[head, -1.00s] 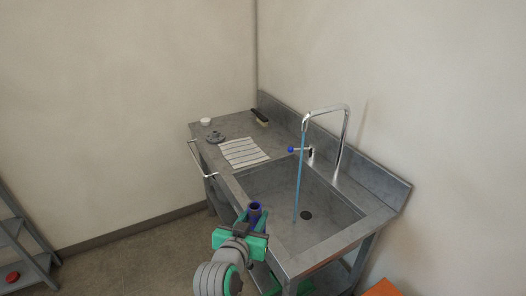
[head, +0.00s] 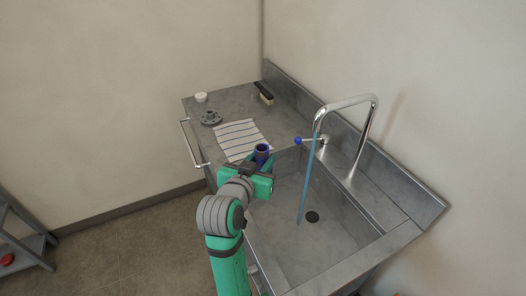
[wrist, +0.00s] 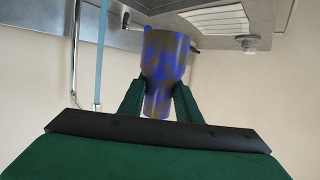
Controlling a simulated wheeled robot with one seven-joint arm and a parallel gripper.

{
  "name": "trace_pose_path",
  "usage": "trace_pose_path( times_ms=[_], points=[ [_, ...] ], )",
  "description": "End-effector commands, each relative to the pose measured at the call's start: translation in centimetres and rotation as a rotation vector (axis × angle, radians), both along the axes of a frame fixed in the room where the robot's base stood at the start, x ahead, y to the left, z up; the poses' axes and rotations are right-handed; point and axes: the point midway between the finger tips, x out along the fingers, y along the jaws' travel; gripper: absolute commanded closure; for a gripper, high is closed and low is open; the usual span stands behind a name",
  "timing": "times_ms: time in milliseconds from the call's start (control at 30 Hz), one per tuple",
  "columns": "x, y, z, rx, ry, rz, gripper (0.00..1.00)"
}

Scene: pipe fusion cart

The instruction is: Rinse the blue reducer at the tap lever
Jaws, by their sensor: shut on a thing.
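My gripper (head: 262,168) is shut on the blue reducer (head: 262,151). It holds the reducer above the near left part of the sink, to the left of the stream. In the wrist view the reducer (wrist: 165,70) sits between the two fingers, with brownish patches over its blue surface. The tap lever (head: 310,141) has a blue knob and stands at the back of the sink beside the tall curved spout (head: 350,102). A blue stream of water (head: 307,180) falls from the spout into the sink (head: 345,240). The reducer is apart from the stream.
A striped cloth (head: 240,138) lies on the counter left of the sink. A rail (head: 190,145) runs along the counter's left edge. A wall rises behind.

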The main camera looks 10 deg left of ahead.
Motion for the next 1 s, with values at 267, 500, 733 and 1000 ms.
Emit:
trace_pose_path(
  times_ms=[267, 500, 733, 1000],
  points=[
    [0.8, -1.6, -0.4, 0.0, 0.0, 0.0, 1.0],
    [1.8, -3.3, -0.8, 0.0, 0.0, 0.0, 1.0],
    [2.7, -5.3, -1.2, 0.0, 0.0, -0.003, 1.0],
    [3.7, -7.3, -1.6, 0.0, 0.001, -0.004, 1.0]
  ],
)
